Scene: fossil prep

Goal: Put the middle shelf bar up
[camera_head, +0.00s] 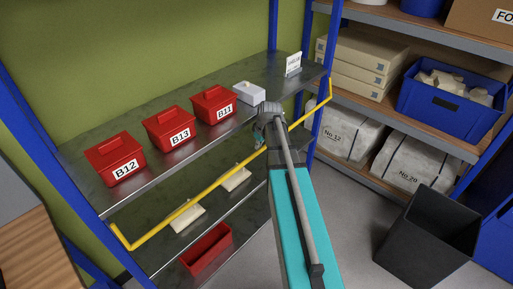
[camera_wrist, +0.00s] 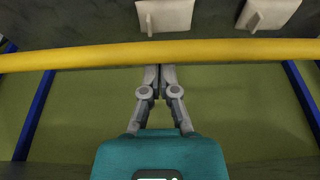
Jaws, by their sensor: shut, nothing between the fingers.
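The yellow bar (camera_head: 190,202) runs along the front of the middle of the blue-posted rack, with short bent ends near the left and right posts. In the head view it lies outside and a little below the front edge of the shelf (camera_head: 165,178) with red boxes. In the wrist view the bar (camera_wrist: 90,57) crosses the whole picture. My gripper (camera_head: 259,140) is at the bar, right of its middle. In the wrist view my gripper (camera_wrist: 160,72) is shut and empty, with its fingertips at the bar's lower edge. I cannot tell whether they touch it.
Cream pieces (camera_head: 187,217) lie on the level below, above a red tray (camera_head: 207,249). A black bin (camera_head: 425,235) stands on the floor at right.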

